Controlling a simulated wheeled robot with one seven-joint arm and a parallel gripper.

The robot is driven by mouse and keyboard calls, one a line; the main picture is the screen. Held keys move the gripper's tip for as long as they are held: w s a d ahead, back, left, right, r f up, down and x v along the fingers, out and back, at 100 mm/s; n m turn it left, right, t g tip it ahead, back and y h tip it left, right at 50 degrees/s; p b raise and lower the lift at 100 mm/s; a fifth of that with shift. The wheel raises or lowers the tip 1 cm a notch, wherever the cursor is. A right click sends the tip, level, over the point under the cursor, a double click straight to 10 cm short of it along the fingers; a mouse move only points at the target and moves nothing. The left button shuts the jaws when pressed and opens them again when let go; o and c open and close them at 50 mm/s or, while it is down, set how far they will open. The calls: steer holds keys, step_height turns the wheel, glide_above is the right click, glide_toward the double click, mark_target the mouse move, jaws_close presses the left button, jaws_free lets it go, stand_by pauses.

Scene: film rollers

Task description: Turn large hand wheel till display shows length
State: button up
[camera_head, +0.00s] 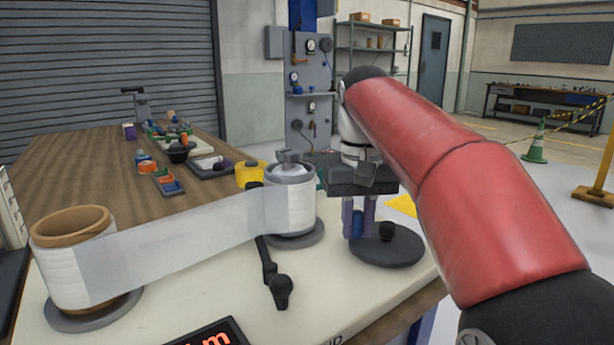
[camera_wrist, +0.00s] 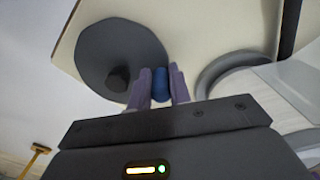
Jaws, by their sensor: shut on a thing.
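The large hand wheel (camera_head: 387,249) is a dark flat disc with a black hub, lying level at the front right of the pale table top. It fills the upper left of the wrist view (camera_wrist: 108,45). A blue handle (camera_head: 357,222) stands by its rim. My gripper (camera_head: 358,234) points down with its purple fingers on either side of the blue handle, which also shows between them in the wrist view (camera_wrist: 160,84). The display (camera_head: 212,334) shows a red "m" at the bottom edge; the rest of its reading is cut off.
White film runs between a left roller (camera_head: 62,275) and a right roller (camera_head: 290,200). A wooden table (camera_head: 70,175) with small coloured parts stands behind.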

mark_target(375, 257)
steer(key=shift+s, duration=0.7)
steer(key=shift+s+d+b, duration=0.3)
steer(key=shift+s+b, duration=0.15)
steer(key=shift+s, duration=0.4)
steer(key=shift+s+d, duration=0.15)
steer(key=shift+s+d, duration=0.65)
steer(key=shift+s, duration=0.1)
